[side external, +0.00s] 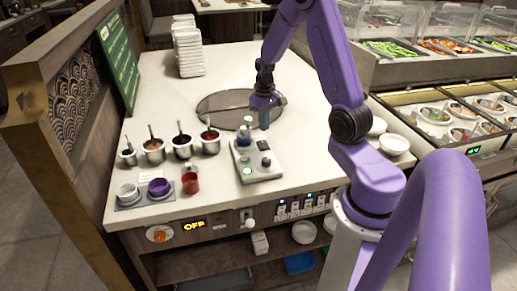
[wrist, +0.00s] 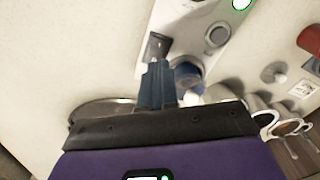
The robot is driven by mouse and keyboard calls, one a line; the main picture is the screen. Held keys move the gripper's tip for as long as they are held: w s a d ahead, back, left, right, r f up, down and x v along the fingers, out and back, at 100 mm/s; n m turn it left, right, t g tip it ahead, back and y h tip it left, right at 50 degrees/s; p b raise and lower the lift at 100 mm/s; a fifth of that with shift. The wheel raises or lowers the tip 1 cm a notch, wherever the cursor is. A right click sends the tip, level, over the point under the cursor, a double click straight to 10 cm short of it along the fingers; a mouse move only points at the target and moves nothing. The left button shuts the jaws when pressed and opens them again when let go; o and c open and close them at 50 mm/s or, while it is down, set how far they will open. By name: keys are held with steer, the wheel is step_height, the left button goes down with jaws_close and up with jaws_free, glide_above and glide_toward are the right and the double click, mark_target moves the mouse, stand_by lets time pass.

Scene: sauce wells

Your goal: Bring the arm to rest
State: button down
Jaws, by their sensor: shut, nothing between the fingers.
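My gripper (side external: 264,124) is shut and empty. I cannot tell the exact height above the counter. My purple arm reaches in from the right side.
The white device (side external: 262,172) stands at the counter's front middle. Several sauce pots with ladles (side external: 182,149) stand to its left. A tray of cups (side external: 130,203) and a red cup (side external: 190,183) sit at front left. White containers (side external: 188,55) are stacked at the back. Food bins line the right.

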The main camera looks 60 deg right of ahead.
steer(key=s+a+r+n, duration=0.2)
steer(key=a+r+n, duration=0.2)
steer(key=a, duration=0.6)
steer(key=s+a+r+n, duration=0.2)
steer(key=a+r+n, duration=0.1)
steer(key=a, duration=0.7)
steer(key=s+a+r+n, duration=0.2)
steer(key=s+a+n, duration=0.2)
steer(key=s, duration=0.5)
steer(key=s+a+r+n, duration=0.2)
steer(key=s+a+n, duration=0.2)
steer(key=s, duration=0.5)
steer(key=shift+s+r+n, duration=0.25)
steer(key=shift+r+n, duration=0.05)
steer(key=shift+r, duration=0.05)
